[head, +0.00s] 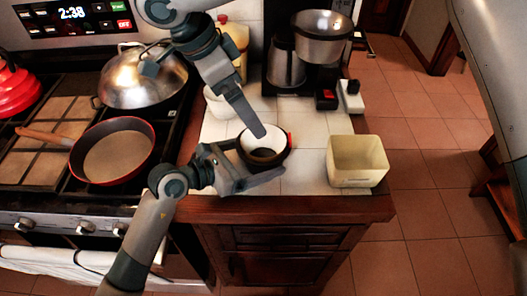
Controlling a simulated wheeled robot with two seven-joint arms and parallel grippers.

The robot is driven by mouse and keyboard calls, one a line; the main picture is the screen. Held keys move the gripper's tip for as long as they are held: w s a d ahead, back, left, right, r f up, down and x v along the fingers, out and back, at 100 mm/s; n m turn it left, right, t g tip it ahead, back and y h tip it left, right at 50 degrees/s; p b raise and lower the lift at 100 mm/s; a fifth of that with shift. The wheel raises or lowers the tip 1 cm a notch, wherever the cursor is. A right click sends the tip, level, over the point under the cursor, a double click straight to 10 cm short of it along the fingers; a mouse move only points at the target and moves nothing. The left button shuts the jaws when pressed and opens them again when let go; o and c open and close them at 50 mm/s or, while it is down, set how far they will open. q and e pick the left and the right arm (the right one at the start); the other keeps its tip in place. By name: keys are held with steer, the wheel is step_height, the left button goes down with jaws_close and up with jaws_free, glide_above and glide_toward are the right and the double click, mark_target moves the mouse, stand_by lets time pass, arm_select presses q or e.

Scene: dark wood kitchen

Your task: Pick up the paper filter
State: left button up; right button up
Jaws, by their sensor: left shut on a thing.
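A dark, round filter holder (268,157) with a red mark on its right side is over the white tiled counter. A white paper filter (256,144) shows inside its rim. My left gripper (262,179) comes in from the lower left and is shut on the holder at its lower left side. My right gripper (258,131) reaches down from the top, with its fingertips over the filter's rim. I see its fingers edge-on, so their gap is hidden, and I cannot tell whether they touch the filter.
A pale square container (357,161) stands at the counter's front right. A coffee maker (309,57) stands at the back, with a small black and white item (350,96) beside it. A red-rimmed pan (113,158) and a steel domed lid (138,80) are on the stove at left.

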steer(key=shift+f, duration=0.1)
steer(key=x, duration=0.6)
steer(key=shift+f, duration=0.3)
steer(key=shift+w+f, duration=0.1)
steer(key=shift+a+x, duration=0.15)
steer(key=shift+x, duration=1.1)
steer(key=shift+a+x, duration=0.1)
steer(key=shift+x, duration=1.15)
steer(key=shift+w+f, duration=0.1)
steer(key=c, duration=1.3)
steer(key=shift+c, duration=0.2)
